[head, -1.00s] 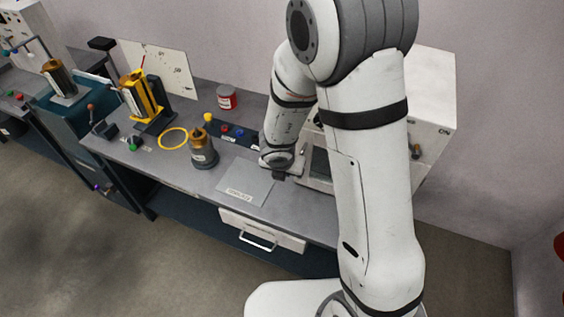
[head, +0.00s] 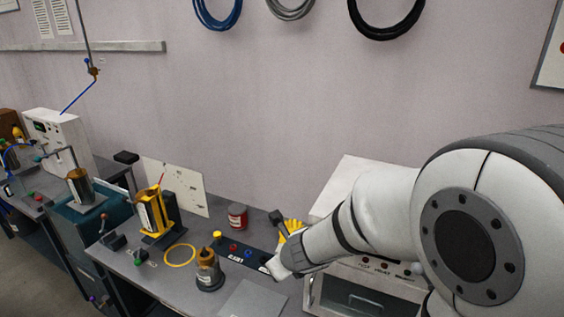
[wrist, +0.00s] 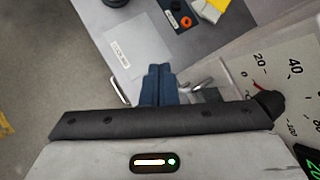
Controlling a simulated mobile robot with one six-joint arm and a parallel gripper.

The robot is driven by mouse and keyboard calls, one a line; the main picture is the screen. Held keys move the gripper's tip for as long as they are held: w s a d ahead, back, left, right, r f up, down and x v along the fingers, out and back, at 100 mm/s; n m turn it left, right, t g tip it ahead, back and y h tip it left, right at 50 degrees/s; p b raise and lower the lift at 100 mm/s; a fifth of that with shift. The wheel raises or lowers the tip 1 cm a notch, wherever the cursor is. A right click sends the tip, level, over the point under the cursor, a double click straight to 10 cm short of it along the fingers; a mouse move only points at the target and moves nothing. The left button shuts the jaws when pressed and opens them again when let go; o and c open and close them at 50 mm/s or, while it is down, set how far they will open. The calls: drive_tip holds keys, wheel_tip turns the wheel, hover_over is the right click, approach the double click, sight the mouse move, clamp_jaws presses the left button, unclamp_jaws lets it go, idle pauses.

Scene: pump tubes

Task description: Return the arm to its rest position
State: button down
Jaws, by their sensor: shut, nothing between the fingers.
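My gripper (wrist: 157,86) shows in the wrist view, with its two dark blue fingers together and nothing between them. It hangs above the bench, near a grey plate with a white label (wrist: 125,50). In the head view my white arm comes in from the right and its wrist end is over the bench, in front of the white cabinet (head: 345,172). The fingertips cannot be made out in the head view.
The bench holds a brass-topped pump (head: 208,268), a yellow stand (head: 158,212), a yellow ring (head: 180,255), a red can (head: 237,216) and a dark strip with coloured caps (head: 246,256). The white cabinet stands close to my arm. Coiled hoses (head: 385,20) hang on the wall.

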drive_tip(key=s+d+r+n+g+y+b, duration=0.15)
drive_tip(key=s+n, duration=0.25)
drive_tip(key=n, duration=0.4)
drive_tip(key=s+d+r+n+b, duration=0.1)
drive_tip(key=s+r+n, duration=0.25)
drive_tip(key=n, duration=0.45)
drive_tip(key=s+d+f+n+g+h+b, duration=0.1)
drive_tip(key=s+d+n+h, duration=0.3)
drive_tip(key=s+d+n, duration=0.7)
drive_tip(key=shift+d+n+g+b, duration=0.4)
drive_tip(key=shift+d+g+b, duration=0.2)
drive_tip(key=shift+b, duration=0.25)
